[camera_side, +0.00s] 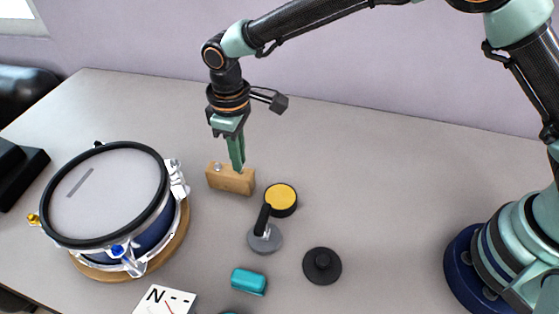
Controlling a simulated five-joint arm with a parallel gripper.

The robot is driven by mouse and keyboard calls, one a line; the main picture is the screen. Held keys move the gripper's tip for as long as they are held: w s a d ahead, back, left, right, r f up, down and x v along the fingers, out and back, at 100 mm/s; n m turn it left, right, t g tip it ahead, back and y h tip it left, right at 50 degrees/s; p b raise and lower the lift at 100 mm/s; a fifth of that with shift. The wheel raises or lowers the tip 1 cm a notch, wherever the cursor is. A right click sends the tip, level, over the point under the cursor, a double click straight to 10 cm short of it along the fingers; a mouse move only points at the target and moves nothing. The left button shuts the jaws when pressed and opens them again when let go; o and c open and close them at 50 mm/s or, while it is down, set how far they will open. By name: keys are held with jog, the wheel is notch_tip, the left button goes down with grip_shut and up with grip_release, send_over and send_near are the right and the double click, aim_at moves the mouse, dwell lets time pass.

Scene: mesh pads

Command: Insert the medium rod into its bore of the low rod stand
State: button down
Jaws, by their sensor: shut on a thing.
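The low rod stand (230,181) is a tan wooden block on the table, just right of the drum. A small silvery rod end or knob (218,167) shows at the left of its top. My gripper (238,168) points down over the right part of the block, its green fingers close together and their tips at about the block's top edge. It is shut on a thin piece, taken as the medium rod, which the fingers almost wholly hide. I cannot tell whether the rod's lower end is in a bore or just above it. The bores themselves are not clear at this size.
A drum (108,195) on a wooden disc stands left of the block. To the right and in front are a yellow-topped black puck (281,198), a grey disc with black handle (264,236), a teal cylinder (248,281) and a black knobbed disc (322,265). The table's right middle is clear.

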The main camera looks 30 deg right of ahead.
dwell(0.3)
jog(key=c, duration=0.9)
grip_release()
jog(key=shift+o, duration=0.2)
notch_tip(320, 180, up, 12)
